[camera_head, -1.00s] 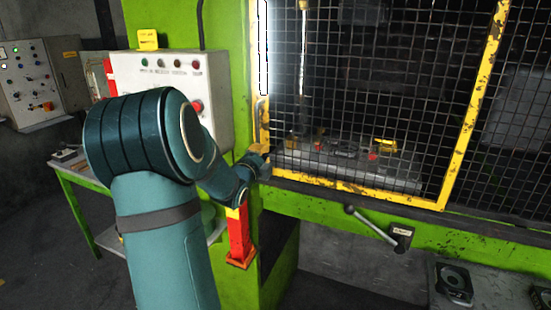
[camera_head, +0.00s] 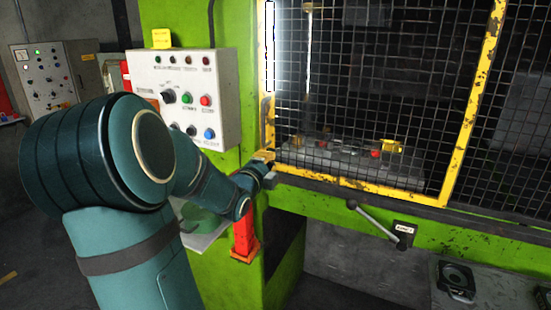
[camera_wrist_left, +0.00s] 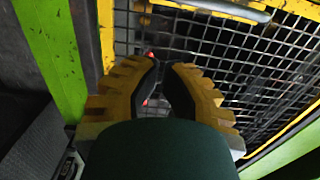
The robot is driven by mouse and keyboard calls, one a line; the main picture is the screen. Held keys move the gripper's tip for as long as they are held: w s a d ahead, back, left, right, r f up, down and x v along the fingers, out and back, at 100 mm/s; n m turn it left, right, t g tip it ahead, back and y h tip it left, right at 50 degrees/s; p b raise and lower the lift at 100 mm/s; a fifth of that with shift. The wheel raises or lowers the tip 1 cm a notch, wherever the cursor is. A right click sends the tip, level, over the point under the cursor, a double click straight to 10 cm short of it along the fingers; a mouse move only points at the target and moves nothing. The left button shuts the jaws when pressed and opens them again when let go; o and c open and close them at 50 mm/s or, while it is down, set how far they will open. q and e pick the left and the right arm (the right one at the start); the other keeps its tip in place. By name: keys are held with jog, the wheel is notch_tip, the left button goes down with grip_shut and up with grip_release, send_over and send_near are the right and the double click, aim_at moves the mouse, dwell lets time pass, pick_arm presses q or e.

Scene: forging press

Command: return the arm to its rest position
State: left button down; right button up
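My left arm (camera_head: 120,160) is teal and reaches in from the left. Its upper part stands in front of the control box's lower left. My left gripper (camera_head: 268,158) is small in the head view, at the lower left corner of the yellow-framed mesh guard (camera_head: 350,187). In the left wrist view my left gripper (camera_wrist_left: 164,66) shows two yellow fingers with dark pads. A narrow gap separates them, with mesh behind and nothing held. A grey handle bar (camera_wrist_left: 235,10) on the guard lies beyond the fingertips, apart from them. My right gripper is not in view.
A white control box (camera_head: 183,75) with buttons stands close behind the arm. A green press post (camera_head: 225,265) and a red bracket (camera_head: 244,235) lie below the gripper. A lever (camera_head: 375,220) sticks out at right. Floor is open at lower left.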

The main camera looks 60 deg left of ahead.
pick_arm(q)
jog(key=v, duration=0.3)
jog(key=shift+d, duration=0.25)
jog(key=w+d+f+n+g+h, duration=0.25)
jog(key=w+d+f+h, duration=0.35)
jog(key=d+f, duration=0.6)
jog(key=w+d+f+n+g+h, duration=0.2)
jog(key=w+d+f+n+h, duration=0.15)
jog(key=w+d+f, duration=0.6)
jog(key=s+d+f+n+g+h, duration=0.1)
jog(key=s+d+f+n+g, duration=0.1)
jog(key=s+d+f, duration=0.3)
jog(key=s+d+f+n+g+h, duration=0.2)
jog(key=s+d+f, duration=0.3)
jog(key=d+f, duration=0.4)
jog(key=s+d+f+n+g+h, duration=0.1)
jog(key=s+d+f+g, duration=0.3)
jog(key=d, duration=0.9)
notch_tip(320, 180, down, 3)
jog(key=shift+s+f+n+h, duration=0.2)
jog(key=shift+s+n+h, duration=0.2)
jog(key=shift+n, duration=0.5)
